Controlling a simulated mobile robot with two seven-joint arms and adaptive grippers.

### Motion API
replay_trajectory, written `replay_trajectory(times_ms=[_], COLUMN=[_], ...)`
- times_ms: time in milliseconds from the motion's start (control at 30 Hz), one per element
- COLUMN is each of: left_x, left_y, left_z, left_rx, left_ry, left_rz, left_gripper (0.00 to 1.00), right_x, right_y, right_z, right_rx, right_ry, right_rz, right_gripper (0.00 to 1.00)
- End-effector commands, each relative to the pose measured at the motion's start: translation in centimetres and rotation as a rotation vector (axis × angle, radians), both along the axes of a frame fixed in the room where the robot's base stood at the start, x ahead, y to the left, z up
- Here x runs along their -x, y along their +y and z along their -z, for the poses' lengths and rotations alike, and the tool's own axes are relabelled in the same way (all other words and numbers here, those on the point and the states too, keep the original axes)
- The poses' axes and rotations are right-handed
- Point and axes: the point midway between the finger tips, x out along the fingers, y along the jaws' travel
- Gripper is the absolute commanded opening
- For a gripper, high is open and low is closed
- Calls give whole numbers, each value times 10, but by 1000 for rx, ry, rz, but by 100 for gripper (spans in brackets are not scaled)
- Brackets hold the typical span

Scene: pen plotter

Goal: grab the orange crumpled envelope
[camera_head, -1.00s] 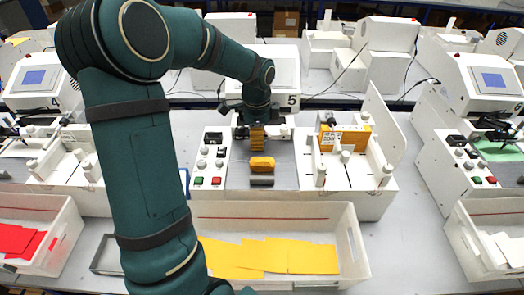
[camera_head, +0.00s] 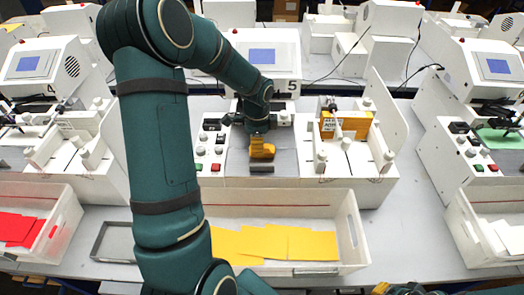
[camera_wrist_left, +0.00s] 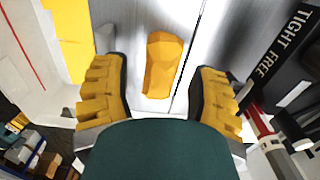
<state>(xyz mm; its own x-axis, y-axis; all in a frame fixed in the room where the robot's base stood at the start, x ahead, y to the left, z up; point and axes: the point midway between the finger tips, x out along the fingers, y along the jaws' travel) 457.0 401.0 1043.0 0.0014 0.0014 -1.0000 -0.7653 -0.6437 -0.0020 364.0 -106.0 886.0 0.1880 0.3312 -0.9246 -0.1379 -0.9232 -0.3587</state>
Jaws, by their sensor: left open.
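The orange crumpled envelope (camera_wrist_left: 163,65) lies on the grey metal bed of machine 5, standing out clearly in the left wrist view between the two yellow fingers. My left gripper (camera_wrist_left: 158,92) is open, with one finger on each side of the envelope and a gap to both. In the head view my left gripper (camera_head: 260,143) comes down from above, and its yellow fingers overlap the envelope (camera_head: 262,155), so the two are hard to tell apart. My right gripper (camera_head: 384,288) shows only partly at the bottom edge; its jaw opening cannot be judged.
A dark grey roller or bar (camera_head: 262,169) lies just in front of the envelope. A button panel (camera_head: 210,150) stands left of the bed, and an orange stack (camera_head: 347,125) with posts stands right. A white bin (camera_head: 290,203) holds yellow envelopes in front.

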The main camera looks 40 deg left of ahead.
Motion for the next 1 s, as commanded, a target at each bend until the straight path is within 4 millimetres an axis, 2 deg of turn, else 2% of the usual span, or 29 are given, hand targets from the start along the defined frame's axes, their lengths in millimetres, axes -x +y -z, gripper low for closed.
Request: replay_trajectory(times_ms=[100, 233, 567, 600, 667, 700, 1000], left_x=[-1, -1, -2, -2, -2, -2, -2], left_y=[1, 1, 1, 1, 1, 1, 1], left_z=[20, 35, 40, 40, 40, 40, 39], left_rx=[2, 1, 1, 1, 1, 1, 1], left_ry=[4, 3, 1, 1, 1, 1, 1], left_rz=[-1, -1, -1, -1, -1, -1, -1], left_gripper=[59, 59, 62, 48, 26, 24, 23], right_x=[0, 0, 0, 0, 0, 0, 0], right_y=[0, 0, 0, 0, 0, 0, 0], right_z=[0, 1, 1, 1, 1, 1, 1], right_rx=[0, 0, 0, 0, 0, 0, 0], right_ry=[0, 0, 0, 0, 0, 0, 0], right_rz=[0, 0, 0, 0, 0, 0, 0], right_gripper=[0, 0, 0, 0, 0, 0, 0])
